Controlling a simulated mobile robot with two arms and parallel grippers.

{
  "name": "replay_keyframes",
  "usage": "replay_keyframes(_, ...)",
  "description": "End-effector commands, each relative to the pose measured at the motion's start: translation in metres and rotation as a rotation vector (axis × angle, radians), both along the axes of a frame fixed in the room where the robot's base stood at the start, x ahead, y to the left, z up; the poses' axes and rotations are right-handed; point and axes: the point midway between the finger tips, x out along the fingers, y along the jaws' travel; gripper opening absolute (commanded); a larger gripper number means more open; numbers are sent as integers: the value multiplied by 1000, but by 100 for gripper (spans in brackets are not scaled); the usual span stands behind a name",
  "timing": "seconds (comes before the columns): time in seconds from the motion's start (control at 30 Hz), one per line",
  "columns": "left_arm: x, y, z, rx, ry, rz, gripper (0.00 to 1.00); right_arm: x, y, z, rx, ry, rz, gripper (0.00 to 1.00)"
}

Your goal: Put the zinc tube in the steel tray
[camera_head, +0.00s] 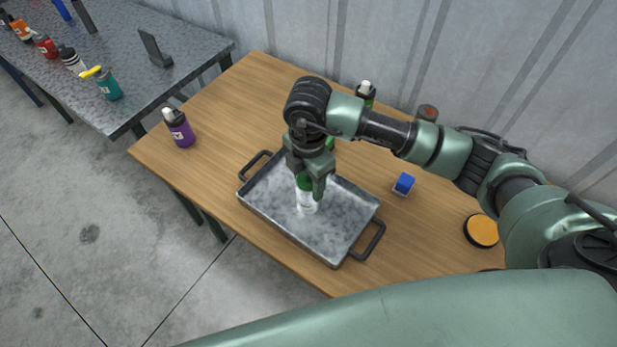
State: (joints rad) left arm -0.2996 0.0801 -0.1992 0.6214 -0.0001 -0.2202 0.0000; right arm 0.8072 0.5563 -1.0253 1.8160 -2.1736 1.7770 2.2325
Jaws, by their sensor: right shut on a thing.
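The steel tray (278,220), a grey speckled rectangular pan with two dark handles, lies on the wooden table. A white and green tube (306,202), which I take to be the zinc tube, stands roughly upright within the tray's outline. My right gripper (313,184) comes down from above and is shut on the tube's upper part, hiding some of it. I cannot tell whether the tube's lower end touches the tray floor. My left gripper is not in view.
A purple bottle (179,128) stands left of the tray. A blue-topped item (403,184) and an orange round tin (481,231) lie right. A grey table (120,50) holds several bottles.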

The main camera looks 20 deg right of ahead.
Motion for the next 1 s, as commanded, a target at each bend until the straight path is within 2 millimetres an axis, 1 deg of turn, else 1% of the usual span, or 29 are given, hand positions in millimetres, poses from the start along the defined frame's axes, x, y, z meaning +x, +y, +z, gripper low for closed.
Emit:
replay_keyframes(0.23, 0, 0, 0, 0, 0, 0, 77, 0, 0, -1, 1, -2, 0, 0)
replay_keyframes(0.33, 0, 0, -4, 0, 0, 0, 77, 0, 0, -4, 0, -1, 0, 0)
replay_keyframes(0.37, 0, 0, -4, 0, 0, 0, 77, 0, 0, -4, 0, -1, 0, 53)
replay_keyframes(0.4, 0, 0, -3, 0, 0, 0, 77, 0, 0, -3, 0, -1, 0, 65)
replay_keyframes(0.43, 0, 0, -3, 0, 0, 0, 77, 0, 0, -3, 0, -1, 0, 72)
replay_keyframes(0.77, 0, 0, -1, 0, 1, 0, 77, 0, 0, -1, 0, -1, 0, 72)
replay_keyframes(0.83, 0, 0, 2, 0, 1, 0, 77, 1, 0, 3, 1, -2, 0, 72)
replay_keyframes(0.87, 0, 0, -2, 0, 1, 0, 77, 1, 1, 4, 2, -3, 0, 72)
replay_keyframes(0.97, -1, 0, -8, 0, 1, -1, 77, 2, 1, 17, 3, -6, 2, 72)
replay_keyframes(1.0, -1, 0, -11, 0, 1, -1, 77, 2, 1, 25, 2, -7, 3, 72)
